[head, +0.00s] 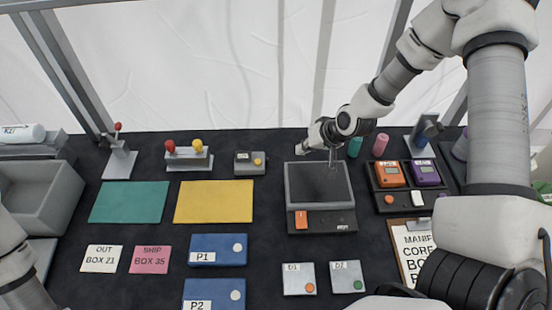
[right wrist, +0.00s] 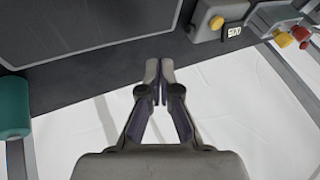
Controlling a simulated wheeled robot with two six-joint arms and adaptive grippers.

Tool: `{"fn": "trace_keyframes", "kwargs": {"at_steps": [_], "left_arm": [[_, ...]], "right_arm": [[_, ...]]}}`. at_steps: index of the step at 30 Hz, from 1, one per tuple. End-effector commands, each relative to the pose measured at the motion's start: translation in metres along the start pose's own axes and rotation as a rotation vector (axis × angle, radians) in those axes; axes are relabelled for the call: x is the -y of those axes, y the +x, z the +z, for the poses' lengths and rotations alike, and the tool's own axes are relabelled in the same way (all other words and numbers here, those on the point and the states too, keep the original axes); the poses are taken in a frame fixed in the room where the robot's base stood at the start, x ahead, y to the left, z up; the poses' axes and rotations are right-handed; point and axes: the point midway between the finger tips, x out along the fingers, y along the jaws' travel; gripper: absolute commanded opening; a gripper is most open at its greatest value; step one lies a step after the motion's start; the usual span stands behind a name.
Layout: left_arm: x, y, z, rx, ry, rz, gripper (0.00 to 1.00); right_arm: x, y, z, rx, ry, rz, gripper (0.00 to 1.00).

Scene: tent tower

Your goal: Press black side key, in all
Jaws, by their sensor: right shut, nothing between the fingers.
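A dark scale-like device (head: 318,219) stands at the middle of the table, with a large flat plate (head: 320,184) and a small orange panel (head: 301,220) on its front strip. A black side key cannot be made out clearly on it; the front strip is itself dark. In the right wrist view the closed fingertips (right wrist: 159,66) show beside the plate's edge (right wrist: 90,52), with no clear contact. My left gripper is out of view; only my left arm shows at lower left.
A grey box with a yellow button (head: 249,163) stands left of the device. Orange (head: 389,174) and purple (head: 425,173) handheld units sit in a holder at right. Teal (head: 355,147) and pink (head: 380,145) cylinders stand behind. Two small button plates (head: 299,279) (head: 346,276) lie in front.

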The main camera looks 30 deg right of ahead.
Motion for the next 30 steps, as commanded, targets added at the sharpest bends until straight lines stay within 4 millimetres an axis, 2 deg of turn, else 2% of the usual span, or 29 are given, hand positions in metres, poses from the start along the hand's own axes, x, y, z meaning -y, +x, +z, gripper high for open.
{"fn": "trace_keyframes", "kwargs": {"at_steps": [3, 11, 13, 18, 30], "left_arm": [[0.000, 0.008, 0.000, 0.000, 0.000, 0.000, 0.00], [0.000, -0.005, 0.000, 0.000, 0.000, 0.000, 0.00], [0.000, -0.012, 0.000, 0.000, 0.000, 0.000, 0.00], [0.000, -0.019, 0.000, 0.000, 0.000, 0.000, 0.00], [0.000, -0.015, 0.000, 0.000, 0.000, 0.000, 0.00]], "right_arm": [[-0.002, 0.028, 0.002, 0.004, -0.008, 0.004, 0.00], [0.004, 0.079, 0.001, 0.005, -0.008, 0.001, 0.00], [0.017, 0.084, 0.001, 0.005, -0.008, 0.001, 0.00], [0.031, 0.096, 0.002, 0.003, -0.003, 0.000, 0.00], [0.035, 0.101, 0.004, 0.001, -0.001, 0.000, 0.00]]}}
